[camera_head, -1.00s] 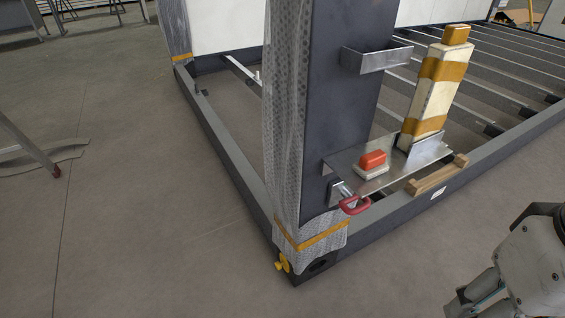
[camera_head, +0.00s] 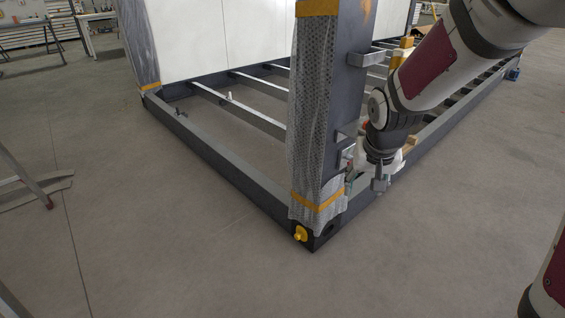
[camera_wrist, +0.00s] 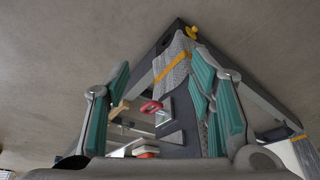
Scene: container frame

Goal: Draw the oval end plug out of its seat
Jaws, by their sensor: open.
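The yellow end plug (camera_head: 300,233) sits at the bottom front corner of the dark frame, on its left face. Its oval outline is too small to make out. In the wrist view the plug (camera_wrist: 191,32) shows at the top, beyond my fingertips. My gripper (camera_head: 380,182) is to the right of the wrapped post, above and apart from the plug. In the wrist view my gripper (camera_wrist: 161,66) is open, its teal-padded fingers spread with nothing held between them.
The wrapped corner post (camera_head: 314,130) stands directly above the plug. A red shackle (camera_wrist: 151,107), a wooden block (camera_wrist: 120,110) and a red-topped item (camera_wrist: 146,151) lie near the post between my fingers' view. The floor (camera_head: 200,260) before the corner is clear.

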